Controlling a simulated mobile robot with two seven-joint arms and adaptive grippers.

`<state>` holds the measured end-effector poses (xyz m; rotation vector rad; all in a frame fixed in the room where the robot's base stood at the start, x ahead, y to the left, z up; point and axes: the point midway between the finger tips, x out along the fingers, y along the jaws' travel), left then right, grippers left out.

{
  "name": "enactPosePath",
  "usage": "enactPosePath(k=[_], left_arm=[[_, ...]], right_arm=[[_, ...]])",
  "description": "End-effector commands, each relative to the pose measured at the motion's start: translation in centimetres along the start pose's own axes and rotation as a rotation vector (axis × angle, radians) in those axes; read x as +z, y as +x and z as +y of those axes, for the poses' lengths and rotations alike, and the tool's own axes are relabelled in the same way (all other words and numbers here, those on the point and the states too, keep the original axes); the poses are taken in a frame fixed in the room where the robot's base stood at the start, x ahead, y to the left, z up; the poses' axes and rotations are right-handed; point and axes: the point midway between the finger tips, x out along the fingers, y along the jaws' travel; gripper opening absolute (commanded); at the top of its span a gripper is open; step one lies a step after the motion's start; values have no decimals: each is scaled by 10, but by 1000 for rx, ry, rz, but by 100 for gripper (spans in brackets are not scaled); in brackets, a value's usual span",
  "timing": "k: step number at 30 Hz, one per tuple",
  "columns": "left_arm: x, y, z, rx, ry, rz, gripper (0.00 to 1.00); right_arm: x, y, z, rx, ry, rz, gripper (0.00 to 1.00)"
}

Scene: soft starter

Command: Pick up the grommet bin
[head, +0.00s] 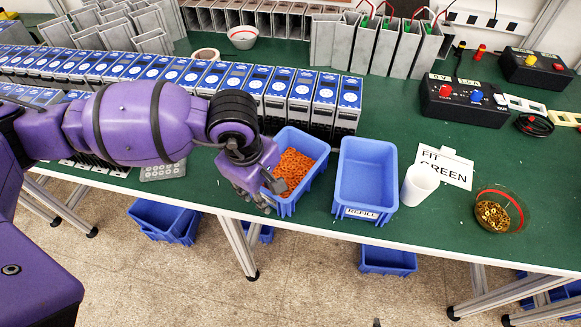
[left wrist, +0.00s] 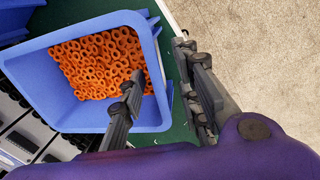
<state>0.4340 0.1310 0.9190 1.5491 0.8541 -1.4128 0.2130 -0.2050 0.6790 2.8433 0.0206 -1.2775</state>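The grommet bin (head: 308,183) is a blue open bin with many small orange rings (head: 293,166) inside. It stands near the front edge of the green table. My left gripper (head: 273,195) is at its near left side, with fingers pointing down. In the left wrist view, my left gripper (left wrist: 160,62) is open. One finger lies over the inside of the grommet bin (left wrist: 95,22) and the other is outside, with a bin wall between them. I cannot tell whether the fingers touch the wall.
A row of blue-topped units (head: 325,97) stands behind the grommet bin. The table edge (head: 240,212) is close in front.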

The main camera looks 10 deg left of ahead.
Motion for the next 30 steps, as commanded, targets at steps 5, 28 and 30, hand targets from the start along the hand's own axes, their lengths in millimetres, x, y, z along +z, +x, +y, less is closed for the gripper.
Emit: enactPosePath(k=[5, 28, 30], left_arm=[[0, 0, 0, 0, 0, -1, 29], [0, -2, 1, 1, 0, -1, 0], [0, -4, 1, 1, -1, 0, 0]], right_arm=[[0, 0, 0, 0, 0, 0, 27], [-1, 0, 0, 0, 0, 2, 27], [-3, -1, 0, 0, 0, 4, 27]])
